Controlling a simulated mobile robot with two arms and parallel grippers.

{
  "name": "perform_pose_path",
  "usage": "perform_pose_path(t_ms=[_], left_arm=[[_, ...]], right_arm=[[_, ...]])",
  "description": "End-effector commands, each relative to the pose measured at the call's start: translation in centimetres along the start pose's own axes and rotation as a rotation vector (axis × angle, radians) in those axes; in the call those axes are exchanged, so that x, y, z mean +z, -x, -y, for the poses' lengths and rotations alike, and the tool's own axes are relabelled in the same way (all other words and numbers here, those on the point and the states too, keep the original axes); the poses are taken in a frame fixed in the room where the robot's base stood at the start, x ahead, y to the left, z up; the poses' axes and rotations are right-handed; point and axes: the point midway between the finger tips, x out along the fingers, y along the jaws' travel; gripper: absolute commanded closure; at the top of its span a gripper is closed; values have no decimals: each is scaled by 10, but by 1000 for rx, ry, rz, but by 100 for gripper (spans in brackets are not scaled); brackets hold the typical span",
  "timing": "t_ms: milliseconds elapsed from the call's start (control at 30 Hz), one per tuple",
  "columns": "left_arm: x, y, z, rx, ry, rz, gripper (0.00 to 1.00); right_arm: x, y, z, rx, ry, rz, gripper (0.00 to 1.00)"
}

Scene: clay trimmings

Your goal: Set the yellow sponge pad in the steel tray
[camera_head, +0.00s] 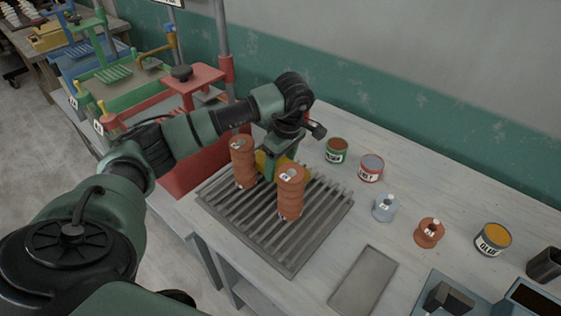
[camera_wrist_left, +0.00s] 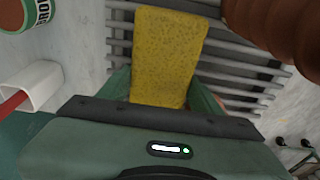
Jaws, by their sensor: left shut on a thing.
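The yellow sponge pad (camera_wrist_left: 165,55) is held between the fingers of my left gripper (camera_wrist_left: 160,88), which is shut on it. In the head view the pad (camera_head: 261,162) shows partly behind the gripper and between two stacked brown clay-coloured pieces (camera_head: 242,160) (camera_head: 291,190). It is over the far part of a slatted grey rack (camera_head: 240,222); whether it touches the bars cannot be told. A flat, empty grey metal tray (camera_head: 364,283) lies on the table right of the rack. My right gripper is not in view.

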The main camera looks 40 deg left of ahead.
Motion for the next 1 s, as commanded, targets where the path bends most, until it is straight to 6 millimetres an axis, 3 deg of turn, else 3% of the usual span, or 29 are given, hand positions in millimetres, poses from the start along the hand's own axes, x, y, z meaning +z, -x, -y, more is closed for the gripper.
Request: perform_pose_path(t_ms=[267,300,367,767,867,1000], left_arm=[[0,-2,0,1,-1,0,84],[1,-3,0,1,-1,0,32],[0,-2,0,1,-1,0,16],[0,3,0,1,-1,0,14],[1,12,-2,5,-2,1,14],[1,40,-2,8,-1,1,14]], right_arm=[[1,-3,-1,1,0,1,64],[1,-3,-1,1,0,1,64],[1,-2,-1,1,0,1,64],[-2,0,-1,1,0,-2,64],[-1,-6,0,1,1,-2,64],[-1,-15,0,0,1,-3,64]])
